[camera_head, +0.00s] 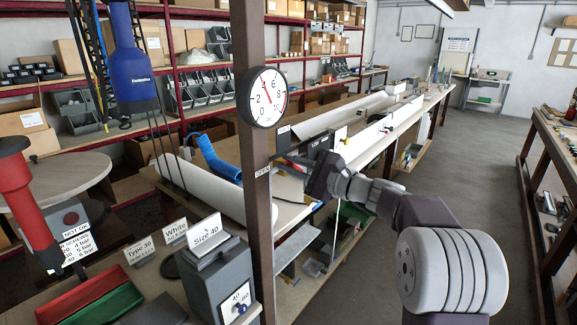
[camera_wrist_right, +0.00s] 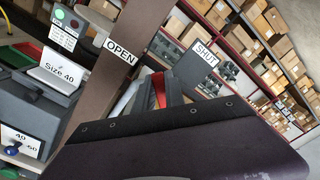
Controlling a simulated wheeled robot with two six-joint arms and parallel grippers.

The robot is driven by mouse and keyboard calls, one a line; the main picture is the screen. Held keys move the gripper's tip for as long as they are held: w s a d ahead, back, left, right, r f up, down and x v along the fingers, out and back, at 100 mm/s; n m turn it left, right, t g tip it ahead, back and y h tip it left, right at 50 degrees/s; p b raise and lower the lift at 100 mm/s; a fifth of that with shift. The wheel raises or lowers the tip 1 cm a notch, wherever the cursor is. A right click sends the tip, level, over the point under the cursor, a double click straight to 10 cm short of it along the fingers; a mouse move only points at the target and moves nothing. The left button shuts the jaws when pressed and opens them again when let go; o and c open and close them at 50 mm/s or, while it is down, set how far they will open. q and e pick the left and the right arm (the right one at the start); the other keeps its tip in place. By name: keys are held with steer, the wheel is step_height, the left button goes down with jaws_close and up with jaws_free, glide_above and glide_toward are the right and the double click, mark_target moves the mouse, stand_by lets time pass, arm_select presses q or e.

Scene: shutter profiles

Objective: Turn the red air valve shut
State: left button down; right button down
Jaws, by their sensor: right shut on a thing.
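The red valve handle (camera_wrist_right: 159,90) shows in the right wrist view as a small red strip between my fingers, beside the brown post (camera_head: 255,190). An "OPEN" label (camera_wrist_right: 122,51) is to its left on the post and a "SHUT" label (camera_wrist_right: 205,54) to its right. My right gripper (camera_head: 284,164) reaches the post from the right and is shut on the handle. A round pressure gauge (camera_head: 262,97) with a red needle is on the post above. My left gripper is not in view.
A grey box (camera_head: 215,275) with a "Size 40" sign stands left of the post. A blue tool (camera_head: 134,65) and a red tool (camera_head: 17,185) hang at the left. A long bench (camera_head: 375,130) carries white profiles behind. The floor aisle at right is clear.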

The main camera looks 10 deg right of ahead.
steer(key=m+p, duration=0.1)
steer(key=r+m+p, duration=0.1)
steer(key=shift+w+d+r+m, duration=0.15)
steer(key=shift+w+d+m, duration=0.15)
steer(key=shift+d+m, duration=0.1)
steer(key=m+p, duration=0.2)
steer(key=w+d+m+p, duration=0.1)
steer(key=shift+d+r+m, duration=0.1)
steer(key=shift+r+m, duration=0.2)
steer(key=shift+r, duration=0.05)
steer(key=m+p, duration=0.1)
steer(key=d+m+p, duration=0.1)
steer(key=shift+w+m, duration=0.3)
steer(key=shift+w+d+f+m+p, duration=0.1)
steer(key=shift+w+m+p, duration=0.05)
steer(key=shift+m+p, duration=0.3)
steer(key=shift+f, duration=0.1)
steer(key=c, duration=1.4)
jaws_free()
steer(key=shift+d, duration=0.1)
